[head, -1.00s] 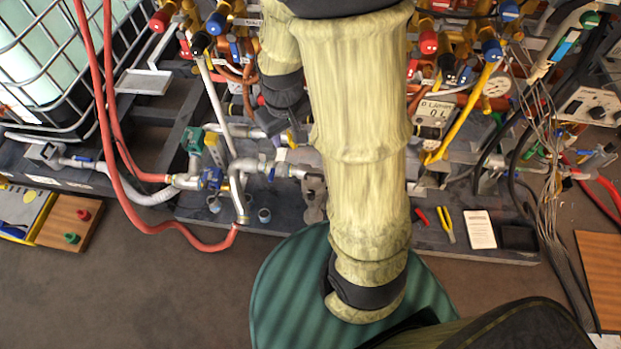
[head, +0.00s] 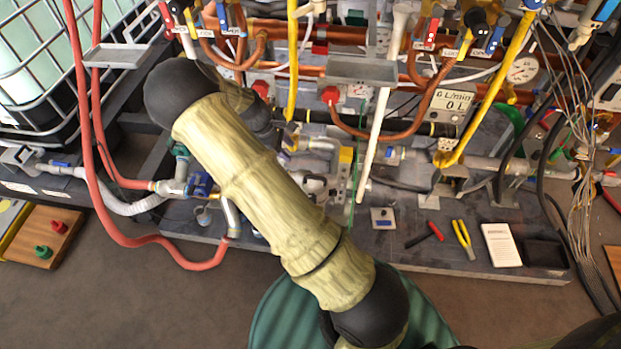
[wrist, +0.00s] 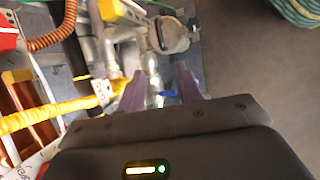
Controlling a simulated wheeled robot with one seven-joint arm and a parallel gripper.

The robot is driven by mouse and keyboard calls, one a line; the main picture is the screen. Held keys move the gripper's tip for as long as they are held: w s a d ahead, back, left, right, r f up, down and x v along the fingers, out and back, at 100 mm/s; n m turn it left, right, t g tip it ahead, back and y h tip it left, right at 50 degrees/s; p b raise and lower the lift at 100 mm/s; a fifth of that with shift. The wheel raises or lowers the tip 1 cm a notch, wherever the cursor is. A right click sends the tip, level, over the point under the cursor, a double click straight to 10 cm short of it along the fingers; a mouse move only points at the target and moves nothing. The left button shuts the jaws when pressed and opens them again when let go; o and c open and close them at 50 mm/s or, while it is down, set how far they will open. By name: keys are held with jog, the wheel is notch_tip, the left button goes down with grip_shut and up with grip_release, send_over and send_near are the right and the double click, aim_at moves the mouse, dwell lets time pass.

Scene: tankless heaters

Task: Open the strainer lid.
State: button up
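In the wrist view a grey pipe fitting with a rounded cap (wrist: 172,36) lies just beyond my fingertips. It looks like the strainer and its lid, but I cannot be certain. My gripper (wrist: 160,70) shows two dark purple fingers spread apart with nothing held between them. The fingers point toward the grey pipework, and the cap is ahead of them, slightly right and apart from them. Whether the lid is shut is too small to tell. In the head view my arm covers my gripper and part of the pipework (head: 318,184).
Red hoses (head: 92,150) hang at the left near a caged tank (head: 35,85). A yellow pipe (head: 490,85) and a white pipe (head: 374,140) rise at the right. Floor in front is clear.

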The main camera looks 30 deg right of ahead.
aim_at(313, 177)
jog(key=b+x, duration=0.4)
jog(key=x, duration=1.3)
jog(key=shift+s+f, duration=0.1)
jog(key=shift+f, duration=0.05)
grip_shut()
